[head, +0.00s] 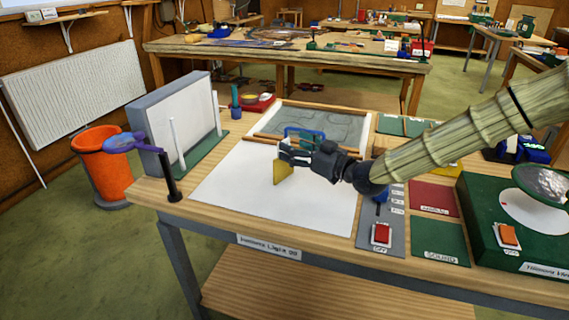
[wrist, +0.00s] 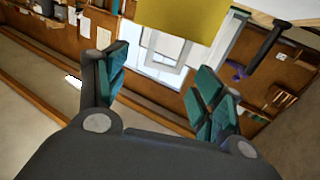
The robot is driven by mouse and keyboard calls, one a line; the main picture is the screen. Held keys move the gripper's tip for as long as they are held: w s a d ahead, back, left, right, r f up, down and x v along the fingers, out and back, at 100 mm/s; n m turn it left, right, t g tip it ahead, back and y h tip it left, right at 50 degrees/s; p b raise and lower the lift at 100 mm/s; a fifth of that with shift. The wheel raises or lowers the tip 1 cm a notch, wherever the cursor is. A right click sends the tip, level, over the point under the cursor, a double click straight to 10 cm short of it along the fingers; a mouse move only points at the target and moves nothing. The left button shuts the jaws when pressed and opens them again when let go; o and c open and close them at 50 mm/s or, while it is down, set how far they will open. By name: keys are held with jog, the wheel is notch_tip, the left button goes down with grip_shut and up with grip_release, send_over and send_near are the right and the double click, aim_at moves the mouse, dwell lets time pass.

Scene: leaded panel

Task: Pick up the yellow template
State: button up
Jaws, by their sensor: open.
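The yellow template (head: 282,173) shows as a small upright yellow piece over the white sheet in the head view, just below my gripper's fingers. In the wrist view the yellow template (wrist: 182,18) fills the top middle, out past the fingertips, and its upper part is cut off. My gripper (head: 284,151) is open, above the far part of the white sheet. In the wrist view my gripper (wrist: 160,68) has its green-padded fingers wide apart with nothing between them. I cannot tell whether the template touches a fingertip or what supports it.
The white sheet (head: 235,200) covers the bench's left middle. A grey patterned panel (head: 330,122) in a wooden frame lies behind it. A grey upright board (head: 185,115) stands left. Switches and a green box (head: 480,235) are at right. An orange bin (head: 101,165) stands on the floor.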

aim_at(284, 141)
jog(key=p+x, duration=0.1)
jog(key=x, duration=0.3)
jog(key=shift+a, duration=0.25)
jog(key=shift+c, duration=0.2)
jog(key=c, duration=1.2)
